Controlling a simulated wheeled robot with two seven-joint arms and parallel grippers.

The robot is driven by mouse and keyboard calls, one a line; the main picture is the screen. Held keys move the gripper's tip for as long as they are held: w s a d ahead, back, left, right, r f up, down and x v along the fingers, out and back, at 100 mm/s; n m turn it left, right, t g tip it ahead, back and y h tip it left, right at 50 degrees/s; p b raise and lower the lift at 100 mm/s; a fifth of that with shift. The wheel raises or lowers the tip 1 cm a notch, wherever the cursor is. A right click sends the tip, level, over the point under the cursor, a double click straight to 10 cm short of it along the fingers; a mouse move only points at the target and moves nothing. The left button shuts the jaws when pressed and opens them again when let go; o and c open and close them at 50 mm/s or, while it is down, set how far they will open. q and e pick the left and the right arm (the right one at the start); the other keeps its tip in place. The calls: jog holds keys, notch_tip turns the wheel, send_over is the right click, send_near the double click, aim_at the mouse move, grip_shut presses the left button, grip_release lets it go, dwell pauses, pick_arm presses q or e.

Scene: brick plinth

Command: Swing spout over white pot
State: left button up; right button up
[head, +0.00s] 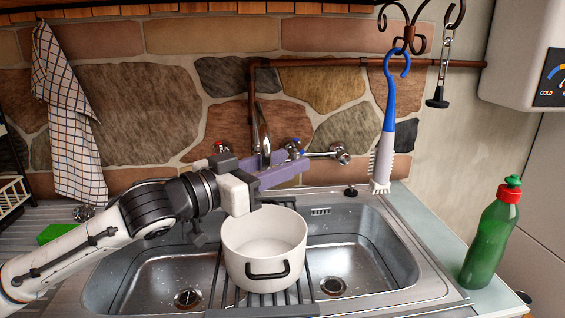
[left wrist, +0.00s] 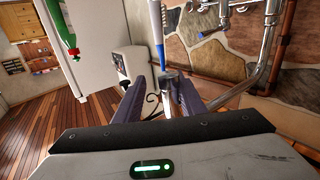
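The white pot (head: 263,248), with black handles, stands on a rack between the two sink basins in the head view. The chrome spout (head: 262,130) rises at the wall behind the sink; its lower part is hidden behind my left gripper (head: 290,172). In the left wrist view, which is upside down, the spout's pipe (left wrist: 242,89) runs behind one purple finger. A grey metal end (left wrist: 172,73) shows near the fingertips, closest to that finger. A gap shows between the fingers of my left gripper (left wrist: 160,88); contact is unclear. My right gripper is not in view.
A blue and white brush (head: 388,125) hangs from an iron hook right of the taps (head: 330,153). A green bottle (head: 490,238) stands on the right counter. A checked towel (head: 68,110) hangs at left. The sink's right basin (head: 360,250) is empty.

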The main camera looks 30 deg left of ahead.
pick_arm(q)
jog(key=shift+f, duration=0.1)
jog(key=b+v, duration=0.2)
jog(key=v, duration=0.8)
jog(key=shift+s+b, duration=0.2)
jog(key=shift+b, duration=0.1)
jog(key=shift+a, duration=0.1)
dwell(0.5)
